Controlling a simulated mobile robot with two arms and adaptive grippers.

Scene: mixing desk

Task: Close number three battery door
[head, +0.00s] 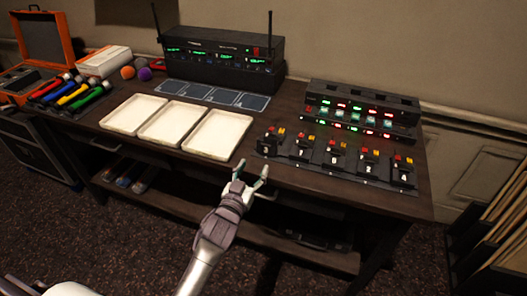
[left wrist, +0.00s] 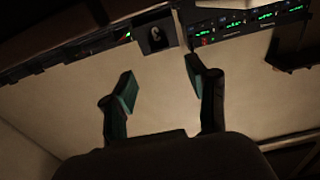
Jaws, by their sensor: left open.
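A row of several small black battery units with red and yellow tops stands on a dark mat (head: 345,180) at the right front of the desk. The leftmost battery unit (head: 266,146) carries a small white figure that seems to be a 3. Whether its door is open or shut is too small to tell. My left gripper (head: 252,168) is open and empty at the desk's front edge, just in front of this unit. In the left wrist view its fingers (left wrist: 160,74) are apart, with a black piece bearing a pale figure (left wrist: 157,37) beyond them. My right gripper is not in view.
Three white trays (head: 170,125) lie left of the units. A black receiver rack with antennas (head: 222,58) and a lit charger (head: 355,115) stand behind. Coloured microphones (head: 70,92) and an orange case (head: 45,40) are at the left. A lower shelf (head: 200,200) runs under the desk.

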